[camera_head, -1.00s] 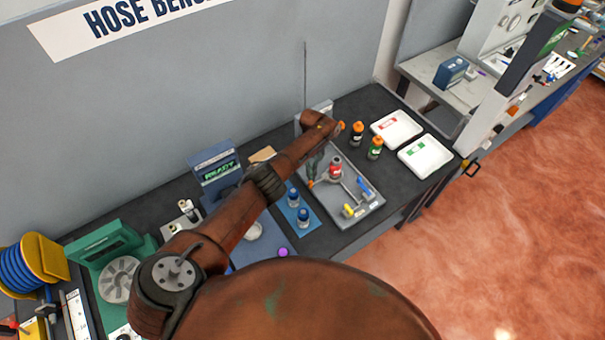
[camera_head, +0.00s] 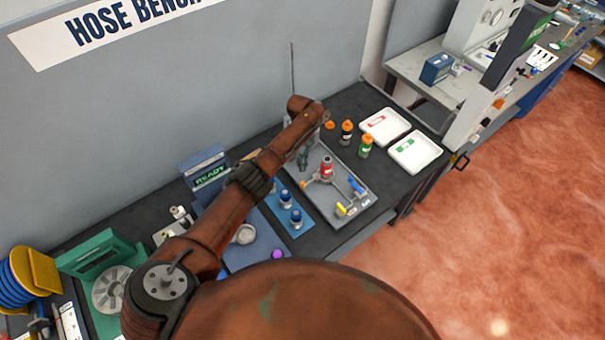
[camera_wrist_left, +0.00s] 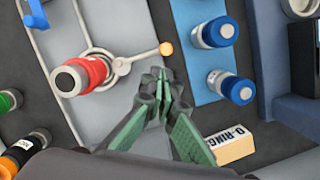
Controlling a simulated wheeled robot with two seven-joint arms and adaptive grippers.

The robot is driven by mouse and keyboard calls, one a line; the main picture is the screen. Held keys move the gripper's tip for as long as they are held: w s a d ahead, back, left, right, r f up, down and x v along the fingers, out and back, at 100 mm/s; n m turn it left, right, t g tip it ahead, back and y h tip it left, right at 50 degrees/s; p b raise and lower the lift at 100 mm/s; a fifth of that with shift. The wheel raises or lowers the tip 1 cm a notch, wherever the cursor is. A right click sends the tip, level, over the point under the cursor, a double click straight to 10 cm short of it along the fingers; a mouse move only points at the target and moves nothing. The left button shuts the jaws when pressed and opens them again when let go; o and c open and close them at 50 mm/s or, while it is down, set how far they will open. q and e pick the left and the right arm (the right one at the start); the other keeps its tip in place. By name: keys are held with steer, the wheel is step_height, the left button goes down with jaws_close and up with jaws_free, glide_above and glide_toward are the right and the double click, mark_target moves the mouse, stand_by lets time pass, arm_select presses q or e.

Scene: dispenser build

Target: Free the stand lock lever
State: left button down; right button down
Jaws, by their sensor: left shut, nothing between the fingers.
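The stand lock lever is a thin grey arm with an orange ball knob (camera_wrist_left: 166,48), reaching out from a ring stand that holds a red bottle (camera_wrist_left: 80,75). In the head view the orange knob (camera_head: 303,184) and red bottle (camera_head: 326,168) sit on a grey tray (camera_head: 325,208). My left gripper (camera_wrist_left: 161,78) has dark green fingers, shut and empty, with the tips just below the knob in the wrist view and apart from it in the picture. In the head view the gripper (camera_head: 303,158) is small, beneath my arm. My right gripper is not in view.
Blue-capped bottles (camera_head: 291,217) stand on a blue mat left of the tray. A box marked O-RING (camera_wrist_left: 231,145) lies beside the fingers. A yellow handle (camera_head: 341,210) and blue handle (camera_head: 357,186) are on the tray. Orange-capped bottles (camera_head: 366,146) and white trays (camera_head: 415,152) stand to the right.

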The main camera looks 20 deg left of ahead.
arm_select(q)
steer(key=v, duration=0.6)
steer(key=shift+r, duration=0.2)
